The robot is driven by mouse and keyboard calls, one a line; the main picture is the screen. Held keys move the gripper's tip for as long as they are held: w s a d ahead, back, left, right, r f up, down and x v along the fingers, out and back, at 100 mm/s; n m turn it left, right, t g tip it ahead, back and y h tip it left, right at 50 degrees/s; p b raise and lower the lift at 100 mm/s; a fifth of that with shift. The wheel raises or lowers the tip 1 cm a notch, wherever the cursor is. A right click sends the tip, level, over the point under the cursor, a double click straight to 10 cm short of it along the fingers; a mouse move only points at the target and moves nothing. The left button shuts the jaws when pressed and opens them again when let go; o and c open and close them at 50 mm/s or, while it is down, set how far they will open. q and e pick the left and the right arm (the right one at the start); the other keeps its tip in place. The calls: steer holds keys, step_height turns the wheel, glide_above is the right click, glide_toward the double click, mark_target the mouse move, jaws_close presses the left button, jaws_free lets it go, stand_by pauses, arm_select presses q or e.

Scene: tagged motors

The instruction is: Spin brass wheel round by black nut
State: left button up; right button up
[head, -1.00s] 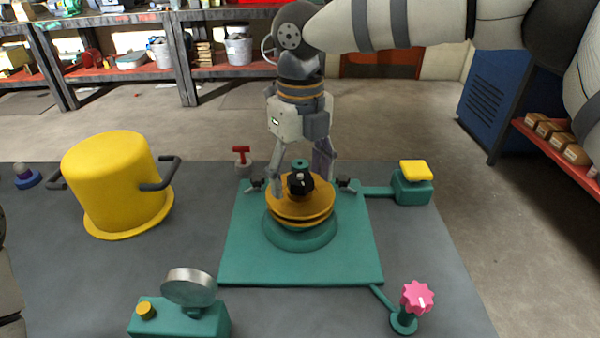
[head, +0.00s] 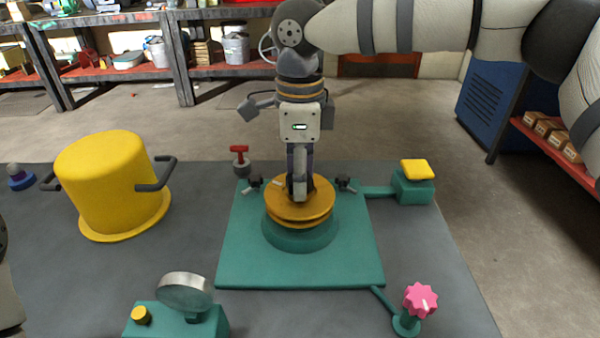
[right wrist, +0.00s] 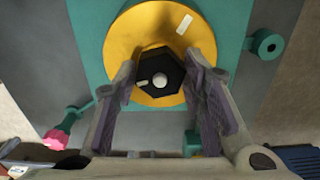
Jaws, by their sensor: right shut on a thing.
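The brass wheel (head: 318,203) lies flat on a round teal base (head: 300,237) at the middle of a teal plate. In the right wrist view the wheel (right wrist: 121,45) carries a pale mark (right wrist: 184,24) near its rim. The black hex nut (right wrist: 160,78) is at the wheel's centre, with a round grey stud in its middle. My right gripper (head: 299,190) points straight down over the wheel and is shut on the nut. In the right wrist view its fingers (right wrist: 160,73) stand on either side of the nut. In the head view the fingers hide the nut. My left gripper is out of view.
Around the plate (head: 255,270) stand a yellow pot (head: 105,185), a gauge (head: 184,292), a pink knob (head: 420,299), a yellow-topped teal box (head: 414,187) and a red-handled valve (head: 239,158). Two small dark clamps flank the wheel. The grey tabletop is clear between these.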

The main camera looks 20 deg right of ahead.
steer(key=shift+s+r+m+p, duration=0.1)
steer(key=shift+r+m+p, duration=0.25)
steer(key=shift+m, duration=1.25)
steer(key=shift+c, duration=0.3)
steer(key=m, duration=0.2)
steer(key=shift+f+m, duration=0.3)
steer(key=shift+m, duration=0.1)
steer(key=shift+c, duration=0.2)
steer(key=m, duration=0.2)
steer(key=shift+m, duration=0.3)
steer(key=m, duration=0.6)
steer(key=o, duration=1.3)
steer(key=shift+f, duration=0.1)
steer(key=shift+c, duration=0.2)
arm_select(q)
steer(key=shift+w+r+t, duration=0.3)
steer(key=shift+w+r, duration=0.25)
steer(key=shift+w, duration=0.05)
